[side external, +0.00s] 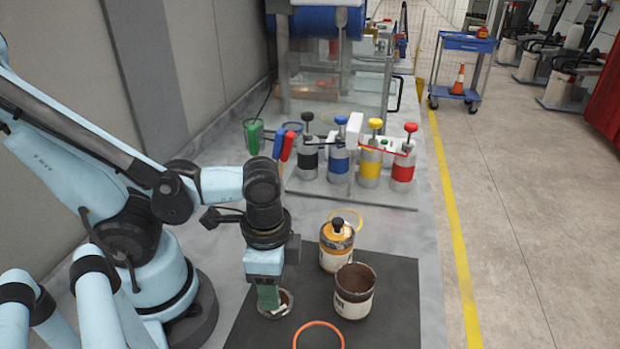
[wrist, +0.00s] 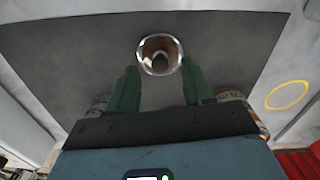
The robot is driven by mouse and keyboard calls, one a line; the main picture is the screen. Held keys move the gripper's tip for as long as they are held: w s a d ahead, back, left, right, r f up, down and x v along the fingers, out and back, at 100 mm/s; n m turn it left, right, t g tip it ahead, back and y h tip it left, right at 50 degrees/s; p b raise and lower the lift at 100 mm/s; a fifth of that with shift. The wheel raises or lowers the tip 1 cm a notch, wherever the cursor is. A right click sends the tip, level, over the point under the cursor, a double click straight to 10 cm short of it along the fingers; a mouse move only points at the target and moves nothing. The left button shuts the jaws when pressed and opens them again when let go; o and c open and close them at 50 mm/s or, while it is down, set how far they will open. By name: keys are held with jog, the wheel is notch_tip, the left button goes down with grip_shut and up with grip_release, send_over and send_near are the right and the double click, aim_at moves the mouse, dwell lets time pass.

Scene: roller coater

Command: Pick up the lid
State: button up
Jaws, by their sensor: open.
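The lid (side external: 286,301) is a small round piece with a shiny metal rim and a brown middle. It lies on the dark mat (side external: 405,300) in the side view, partly hidden behind my green fingers. In the wrist view the lid (wrist: 160,40) appears at the top centre, just ahead of and between the fingertips. My gripper (side external: 268,305) points down at the lid. In the wrist view my gripper (wrist: 159,70) has its two green fingers wide apart, with nothing held between them. I cannot tell whether a finger touches the lid.
An open brown-stained can (side external: 353,303) and an orange can (side external: 336,257) stand right of my gripper. An orange ring (side external: 318,324) lies in front; a yellow ring (side external: 348,212) is behind the cans. Several pump bottles (side external: 370,165) stand behind. Much of the mat is bare.

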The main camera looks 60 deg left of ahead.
aim_at(285, 298)
jog(key=shift+f, duration=1.3)
grip_shut()
jog(key=shift+r, duration=0.2)
